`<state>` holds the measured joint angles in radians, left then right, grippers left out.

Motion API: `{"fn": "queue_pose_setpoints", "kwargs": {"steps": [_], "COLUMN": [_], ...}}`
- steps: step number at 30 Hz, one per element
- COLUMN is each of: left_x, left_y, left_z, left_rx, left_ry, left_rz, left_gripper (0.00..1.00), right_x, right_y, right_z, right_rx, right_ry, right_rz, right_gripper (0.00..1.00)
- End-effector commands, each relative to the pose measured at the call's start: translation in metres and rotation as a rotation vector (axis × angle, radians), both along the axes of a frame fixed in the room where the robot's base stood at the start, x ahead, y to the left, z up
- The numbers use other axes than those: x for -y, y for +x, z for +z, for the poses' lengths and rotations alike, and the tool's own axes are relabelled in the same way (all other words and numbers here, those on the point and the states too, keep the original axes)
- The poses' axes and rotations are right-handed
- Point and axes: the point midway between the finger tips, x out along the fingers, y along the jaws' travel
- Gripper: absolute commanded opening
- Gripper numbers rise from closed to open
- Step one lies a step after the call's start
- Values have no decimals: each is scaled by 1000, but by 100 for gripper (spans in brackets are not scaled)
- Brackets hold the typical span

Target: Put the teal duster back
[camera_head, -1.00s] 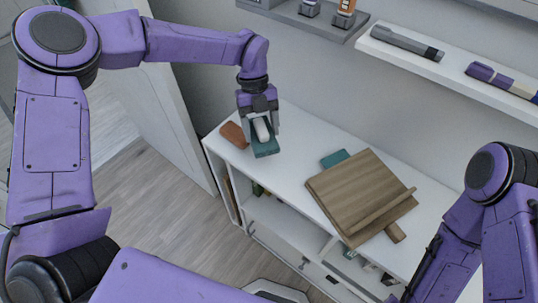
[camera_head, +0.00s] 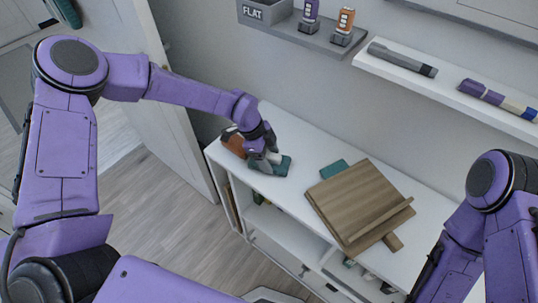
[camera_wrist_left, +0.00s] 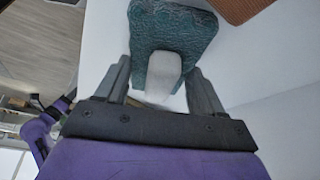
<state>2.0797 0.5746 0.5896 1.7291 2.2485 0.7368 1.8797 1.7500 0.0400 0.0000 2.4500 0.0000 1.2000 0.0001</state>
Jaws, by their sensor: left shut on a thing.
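The teal duster (camera_head: 283,168) has a dark green pad and a pale grey handle. It is at the left end of the white desk top, low over or on the surface; I cannot tell if it touches. My left gripper (camera_head: 268,156) is shut on its handle and partly covers it. In the left wrist view the teal duster (camera_wrist_left: 172,30) is beyond the fingers, with the handle between the fingertips of the left gripper (camera_wrist_left: 160,78). My right arm comes in at the right edge, but its gripper is not in view.
A brown block (camera_head: 235,144) lies close to the duster, partly behind my arm. A wooden stand (camera_head: 358,203) occupies the desk's middle, with another teal block (camera_head: 334,169) behind it. Wall shelves hold a grey flashlight (camera_head: 402,59) and bottles. Bare desk top lies between duster and stand.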

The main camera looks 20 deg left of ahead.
Motion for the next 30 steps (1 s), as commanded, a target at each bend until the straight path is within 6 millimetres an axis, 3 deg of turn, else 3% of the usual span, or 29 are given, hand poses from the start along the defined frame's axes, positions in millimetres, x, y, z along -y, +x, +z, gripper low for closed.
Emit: {"fn": "queue_pose_setpoints", "kwargs": {"steps": [7, 8, 9, 10, 20, 23, 30], "left_x": [0, 0, 0, 0, -2, -9, -32], "left_y": [0, 0, 0, 0, 1, 1, 0], "left_z": [-6, -6, -6, -6, -1, 14, 70], "left_rx": [1, 0, 0, 0, 2, 6, 7], "left_ry": [0, 1, 1, 1, 0, -1, -2], "left_rz": [-1, -1, -1, -1, 1, 1, 2], "left_gripper": [40, 78, 91, 94, 94, 94, 94], "right_x": [0, 0, 0, 0, 0, 0, 0], "right_y": [0, 0, 0, 0, 0, 0, 0], "right_z": [1, 1, 1, 1, -1, -6, -21], "right_rx": [0, 0, 0, 0, 0, 0, 0], "right_ry": [0, 0, 0, 0, 0, 0, 0], "right_rz": [0, 0, 0, 0, 0, 0, 0], "right_gripper": [0, 0, 0, 0, 0, 0, 0]}}
